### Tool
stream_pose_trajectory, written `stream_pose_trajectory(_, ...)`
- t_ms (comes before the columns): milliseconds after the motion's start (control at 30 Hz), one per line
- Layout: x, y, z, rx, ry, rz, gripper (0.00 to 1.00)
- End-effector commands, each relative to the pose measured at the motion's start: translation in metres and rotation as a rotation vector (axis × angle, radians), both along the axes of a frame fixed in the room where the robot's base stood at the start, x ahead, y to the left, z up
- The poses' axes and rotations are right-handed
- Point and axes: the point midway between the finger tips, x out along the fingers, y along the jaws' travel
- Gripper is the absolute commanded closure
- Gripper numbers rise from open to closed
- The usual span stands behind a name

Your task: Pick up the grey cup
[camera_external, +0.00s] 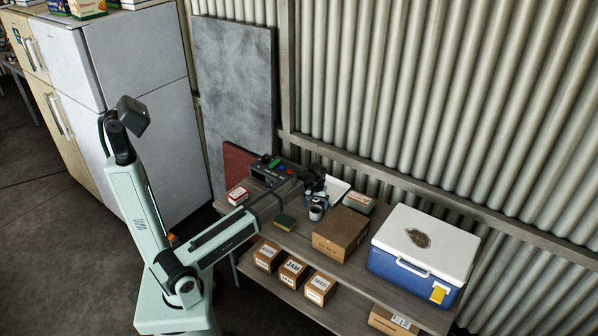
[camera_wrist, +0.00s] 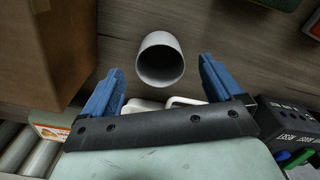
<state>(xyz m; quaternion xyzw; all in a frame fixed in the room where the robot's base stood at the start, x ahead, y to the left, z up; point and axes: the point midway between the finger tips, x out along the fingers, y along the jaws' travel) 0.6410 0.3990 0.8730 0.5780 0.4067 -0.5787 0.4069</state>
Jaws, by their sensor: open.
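The grey cup (camera_external: 316,212) stands on the wooden bench, just in front of my gripper. In the wrist view the cup (camera_wrist: 160,60) shows its round open mouth, centred between the two blue fingers. My gripper (camera_wrist: 162,75) is open, with one finger to each side of the cup and a gap between. Nothing is held. In the external view my gripper (camera_external: 314,198) is small and close behind the cup, so the exact distance is hard to tell.
A cardboard box (camera_external: 341,233) stands right of the cup, close by also in the wrist view (camera_wrist: 45,50). A blue and white cooler (camera_external: 421,256) is farther right. Boxes (camera_external: 293,270) sit on the lower shelf. A corrugated wall backs the bench.

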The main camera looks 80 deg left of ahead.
Motion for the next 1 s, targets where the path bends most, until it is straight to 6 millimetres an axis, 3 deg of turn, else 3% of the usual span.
stream_pose_trajectory(267, 0.000, 0.001, -0.009, 0.001, -0.001, 0.000, 0.07)
stream_pose_trajectory(700, 0.002, 0.004, -0.054, 0.001, 0.000, -0.001, 0.07)
stream_pose_trajectory(967, 0.002, 0.004, -0.057, 0.001, -0.001, -0.001, 0.07)
stream_pose_trajectory(1000, 0.002, 0.004, -0.057, 0.001, -0.001, -0.001, 0.10)
